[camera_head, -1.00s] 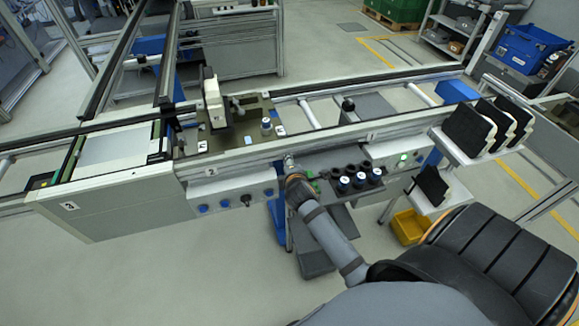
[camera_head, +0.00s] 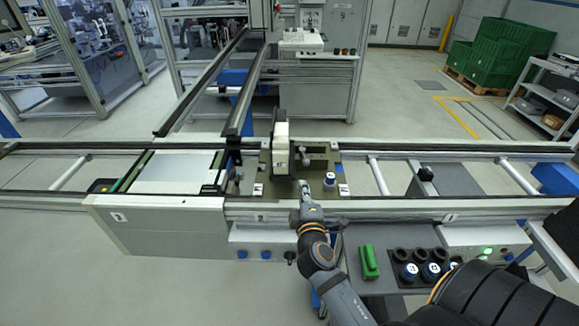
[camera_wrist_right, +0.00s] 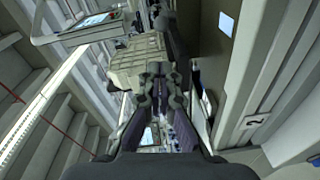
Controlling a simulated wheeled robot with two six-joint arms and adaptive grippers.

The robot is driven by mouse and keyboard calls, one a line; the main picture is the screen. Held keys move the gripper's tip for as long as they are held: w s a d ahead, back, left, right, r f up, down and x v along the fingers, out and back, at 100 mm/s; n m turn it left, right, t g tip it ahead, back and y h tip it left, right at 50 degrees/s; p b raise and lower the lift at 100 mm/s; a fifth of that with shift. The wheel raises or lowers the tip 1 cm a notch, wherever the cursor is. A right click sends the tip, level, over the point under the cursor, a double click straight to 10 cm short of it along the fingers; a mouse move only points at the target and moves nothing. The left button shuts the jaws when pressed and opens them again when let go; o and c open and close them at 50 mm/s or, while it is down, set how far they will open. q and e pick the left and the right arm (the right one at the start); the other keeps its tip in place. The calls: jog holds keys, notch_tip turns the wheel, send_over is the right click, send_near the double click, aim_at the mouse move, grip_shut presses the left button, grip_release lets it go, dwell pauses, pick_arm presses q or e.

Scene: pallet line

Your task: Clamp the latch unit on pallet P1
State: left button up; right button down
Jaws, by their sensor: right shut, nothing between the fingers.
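The pallet (camera_head: 262,189), a brown-grey plate, sits on the conveyor. On it stands an upright white and black unit (camera_head: 281,150), which looks like the latch unit. A small cylinder with a blue band (camera_head: 329,180) stands to its right. My right gripper (camera_head: 304,186) is shut and empty at the pallet's front edge, just in front of the unit. In the right wrist view its closed fingers (camera_wrist_right: 158,72) point at a pale ribbed block (camera_wrist_right: 139,62); whether they touch it I cannot tell. My left gripper is not in view.
The conveyor's front rail (camera_head: 400,208) runs below my right gripper. A grey shelf in front holds a green part (camera_head: 369,262) and a black holder (camera_head: 402,284) with blue-ringed cylinders. A white plate (camera_head: 172,172) lies left of the pallet.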

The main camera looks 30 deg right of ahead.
jog(key=p+x, duration=0.2)
jog(key=x, duration=0.6)
jog(key=shift+d+f, duration=0.1)
jog(key=shift+d, duration=0.05)
jog(key=shift+w+d, duration=0.2)
jog(key=shift+w, duration=0.45)
jog(key=shift+w+d+f, duration=0.15)
